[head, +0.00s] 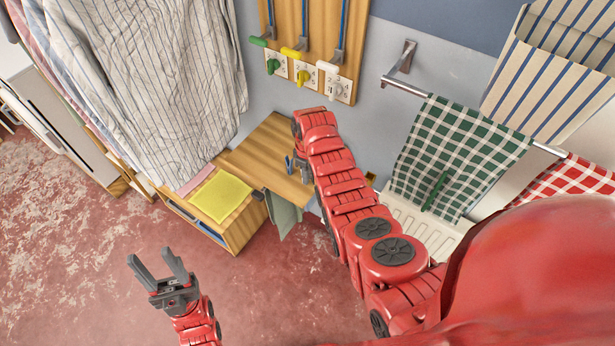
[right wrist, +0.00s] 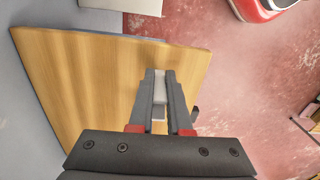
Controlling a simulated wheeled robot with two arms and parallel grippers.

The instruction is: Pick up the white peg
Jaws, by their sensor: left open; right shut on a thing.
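The white peg (right wrist: 160,88) shows as a pale piece between the fingers of my right gripper in the right wrist view. My right gripper (right wrist: 161,75) is shut on it, over the wooden table top (right wrist: 75,80). In the head view my right gripper (head: 297,166) is at the table's right part, and the peg cannot be made out there. I cannot tell whether the peg touches the wood. My left gripper (head: 154,256) is open and empty above the red floor, at the lower left.
A wooden board (head: 313,30) with green, yellow and white fittings hangs on the wall behind the table. A green checked towel (head: 455,145) hangs on a rail to the right. A striped shirt (head: 150,70) hangs at left, above a yellow cloth (head: 221,196).

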